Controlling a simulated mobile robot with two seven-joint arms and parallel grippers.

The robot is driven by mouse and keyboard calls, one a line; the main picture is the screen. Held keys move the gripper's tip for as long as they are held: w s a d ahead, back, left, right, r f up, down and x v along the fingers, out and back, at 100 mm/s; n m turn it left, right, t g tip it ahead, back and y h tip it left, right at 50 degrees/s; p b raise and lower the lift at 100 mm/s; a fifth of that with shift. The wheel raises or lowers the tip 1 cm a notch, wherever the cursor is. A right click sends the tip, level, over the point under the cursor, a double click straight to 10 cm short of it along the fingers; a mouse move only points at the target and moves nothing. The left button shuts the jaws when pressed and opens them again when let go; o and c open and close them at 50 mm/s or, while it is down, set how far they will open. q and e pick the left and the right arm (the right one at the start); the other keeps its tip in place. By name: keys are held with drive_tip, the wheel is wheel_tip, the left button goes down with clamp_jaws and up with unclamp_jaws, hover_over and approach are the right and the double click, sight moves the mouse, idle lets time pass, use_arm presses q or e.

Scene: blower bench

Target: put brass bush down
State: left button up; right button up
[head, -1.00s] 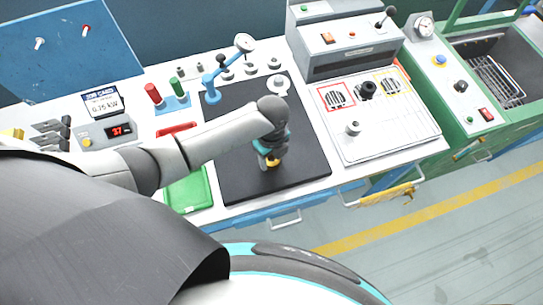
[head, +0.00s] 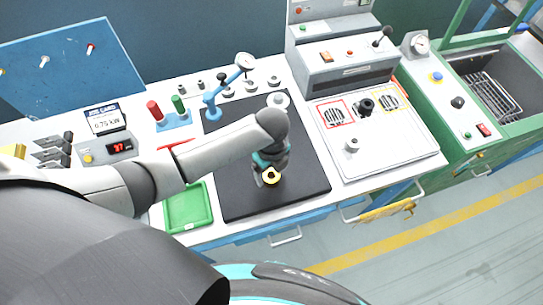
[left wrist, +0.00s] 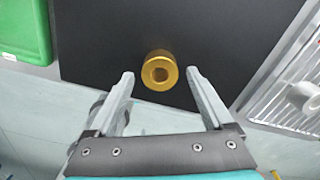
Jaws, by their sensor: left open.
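The brass bush (left wrist: 160,71) is a short gold cylinder with a round hole. It stands on the black mat (left wrist: 100,60) near the mat's front edge in the left wrist view, and also shows in the head view (head: 270,177). My left gripper (left wrist: 160,80) is open, its two fingers apart on either side of and just short of the bush, with no visible contact. In the head view my left gripper (head: 268,168) is directly at the bush and partly hides it. My right gripper is in neither view.
A green tray (head: 188,208) lies left of the mat. A blue dial-gauge stand (head: 222,90) is at the mat's back edge. A white plate with red and yellow framed spots (head: 390,145) stands to the right. The mat's front right is clear.

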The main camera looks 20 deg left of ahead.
use_arm(q)
wheel_tip(320, 180, up, 10)
drive_tip(key=p, duration=0.1)
drive_tip(key=shift+p, duration=0.3)
drive_tip(key=shift+f, duration=0.1)
